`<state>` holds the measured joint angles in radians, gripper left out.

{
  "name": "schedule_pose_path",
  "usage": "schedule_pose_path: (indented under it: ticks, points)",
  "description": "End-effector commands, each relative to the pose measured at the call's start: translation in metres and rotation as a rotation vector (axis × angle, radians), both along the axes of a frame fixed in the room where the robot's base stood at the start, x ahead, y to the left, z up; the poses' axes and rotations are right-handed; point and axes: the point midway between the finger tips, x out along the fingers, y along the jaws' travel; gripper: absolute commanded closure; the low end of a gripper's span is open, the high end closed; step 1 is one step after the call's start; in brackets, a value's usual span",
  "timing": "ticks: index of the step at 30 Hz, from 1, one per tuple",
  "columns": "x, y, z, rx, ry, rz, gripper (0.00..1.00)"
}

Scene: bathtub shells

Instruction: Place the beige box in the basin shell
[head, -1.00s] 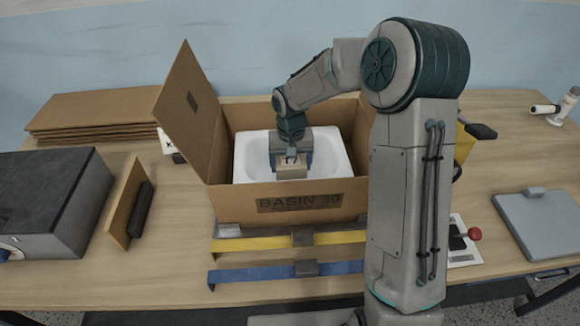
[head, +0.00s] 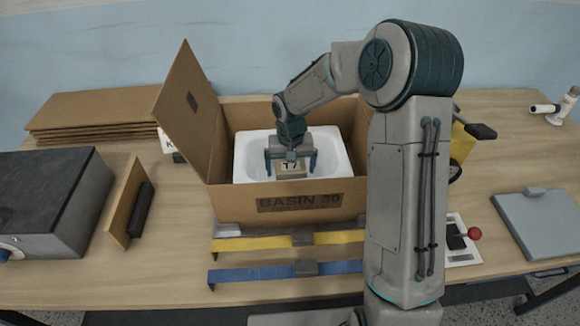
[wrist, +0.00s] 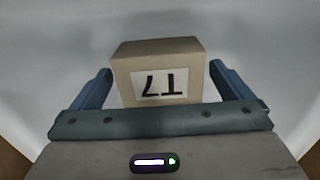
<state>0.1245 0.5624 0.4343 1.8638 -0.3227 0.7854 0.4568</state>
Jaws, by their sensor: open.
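The beige box (head: 291,171), with a white label marked 17, sits inside the white basin shell (head: 335,160). The shell lies in an open cardboard carton (head: 290,203) marked BASIN 30. My gripper (head: 291,172) is open above the box, its two blue fingers spread to either side. In the wrist view the beige box (wrist: 158,70) lies between the fingers of my gripper (wrist: 160,80), with a gap on each side. White basin surface surrounds it there. The front carton wall hides the bottom of the box in the head view.
The carton's tall left flap (head: 188,105) stands raised. Yellow (head: 260,243) and blue (head: 250,274) straps lie in front. A dark grey case (head: 50,200) is at left, flat cardboard (head: 95,112) behind. A grey pad (head: 540,225) and red-knobbed control (head: 473,233) are at right.

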Motion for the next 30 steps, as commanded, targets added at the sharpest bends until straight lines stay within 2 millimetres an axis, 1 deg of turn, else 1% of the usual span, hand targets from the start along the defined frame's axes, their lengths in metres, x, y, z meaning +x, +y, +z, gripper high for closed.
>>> schedule_pose_path:
  ticks: [9, 12, 15, 18, 23, 25, 28, 30]
  points:
    - [0.001, 0.000, 0.067, 0.000, -0.008, -0.002, 0.01]
    - [0.001, 0.000, 0.087, -0.001, -0.007, -0.001, 0.01]
    - [0.001, 0.000, 0.102, 0.000, -0.005, -0.001, 0.01]
    - [0.001, 0.000, 0.111, -0.001, -0.004, -0.001, 0.01]
    - [0.000, 0.000, 0.117, 0.000, -0.003, 0.000, 0.01]
    - [-0.003, -0.002, 0.120, -0.005, -0.007, 0.002, 0.01]
    - [-0.016, -0.009, 0.129, -0.020, -0.023, 0.005, 0.01]
    - [-0.032, -0.018, 0.138, -0.037, -0.039, 0.010, 0.01]
